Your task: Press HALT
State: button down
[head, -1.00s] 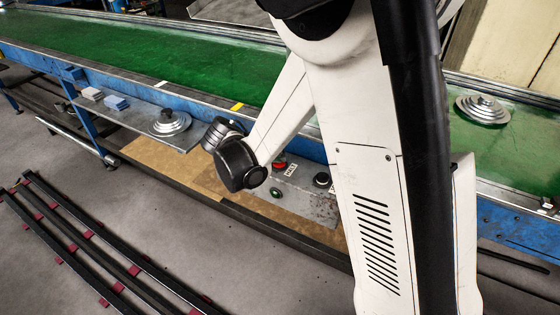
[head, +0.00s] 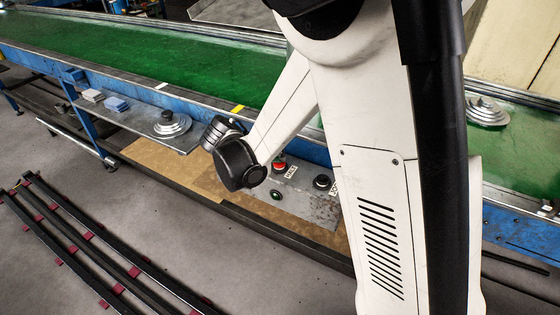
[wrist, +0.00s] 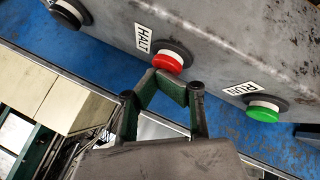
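The HALT button is a red cap on a dark collar in the wrist view (wrist: 168,62), with a white HALT label (wrist: 144,39) beside it. In the head view the red button (head: 280,167) shows just right of my arm's dark joint. My gripper (wrist: 158,78) has its two fingers drawn together at the tips, with nothing seen between them. The tips appear just below the red cap in the wrist view. I cannot tell whether they touch it.
A green RUN button (wrist: 263,113) sits to the right of HALT on the same grey panel (wrist: 225,50). Another button (wrist: 70,12) is at upper left. A black button (head: 322,182) and small green one (head: 275,195) show on the panel. The green conveyor (head: 150,55) runs behind.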

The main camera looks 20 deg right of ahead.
jog(key=shift+r+p, duration=1.6)
jog(key=shift+r, duration=1.3)
jog(key=shift+s+d+r, duration=0.1)
jog(key=shift+s+r, duration=0.1)
jog(key=shift+r, duration=0.05)
jog(key=s+r+n+t+y, duration=0.1)
jog(key=s+r+y, duration=0.3)
jog(key=s, duration=0.8)
jog(key=s+r+n+t+y, duration=0.2)
jog(key=s+r, duration=0.5)
jog(key=s, duration=0.5)
jog(key=shift+s+r+n+y, duration=0.2)
jog(key=shift+n+y, duration=0.3)
jog(key=shift+y, duration=0.7)
jog(key=shift+d, duration=0.1)
